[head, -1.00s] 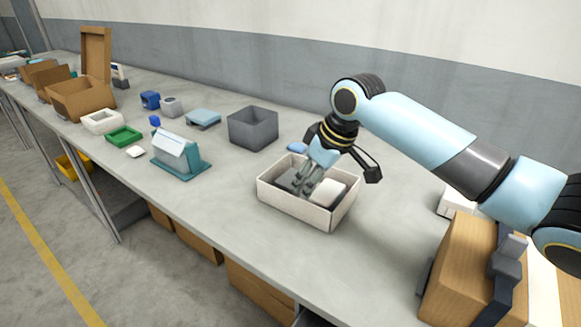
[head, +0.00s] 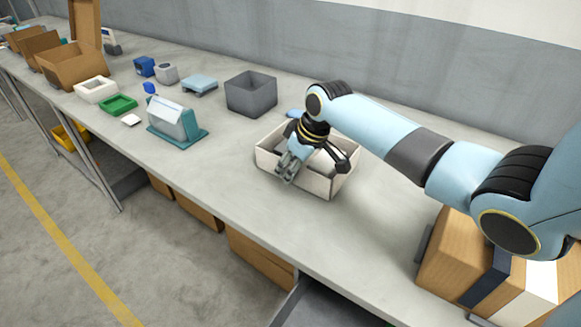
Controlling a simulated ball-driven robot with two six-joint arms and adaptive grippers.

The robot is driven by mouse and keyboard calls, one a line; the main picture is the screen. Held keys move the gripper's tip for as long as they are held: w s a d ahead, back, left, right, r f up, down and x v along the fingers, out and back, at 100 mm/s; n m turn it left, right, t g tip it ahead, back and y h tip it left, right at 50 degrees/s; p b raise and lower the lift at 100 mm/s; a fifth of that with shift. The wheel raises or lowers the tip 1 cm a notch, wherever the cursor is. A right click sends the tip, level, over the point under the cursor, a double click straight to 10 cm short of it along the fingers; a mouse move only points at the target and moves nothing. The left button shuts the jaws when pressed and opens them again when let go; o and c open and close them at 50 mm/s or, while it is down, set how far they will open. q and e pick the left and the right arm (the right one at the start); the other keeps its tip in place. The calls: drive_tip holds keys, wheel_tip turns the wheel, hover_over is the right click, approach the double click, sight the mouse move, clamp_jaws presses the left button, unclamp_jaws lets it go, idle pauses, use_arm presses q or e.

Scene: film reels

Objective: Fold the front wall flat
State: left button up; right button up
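A cream open-top box (head: 335,187) stands on the bench near the middle of the head view. Its front wall (head: 312,187) is upright, with part of it hidden behind my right gripper. My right gripper (head: 287,172) points down at this wall, with its fingertips over the wall's left part. I cannot tell whether the fingers touch the wall, or whether they are open or shut. The arm and gripper hide much of the box's inside. My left gripper is not in view.
A grey open bin (head: 251,97) stands behind the box. A teal stand with a pale block (head: 172,120) is to the left. Brown cartons (head: 455,255) are at the lower right. The bench in front of the box (head: 240,190) is clear.

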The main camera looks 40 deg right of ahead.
drive_tip(key=shift+c, duration=0.4)
clamp_jaws()
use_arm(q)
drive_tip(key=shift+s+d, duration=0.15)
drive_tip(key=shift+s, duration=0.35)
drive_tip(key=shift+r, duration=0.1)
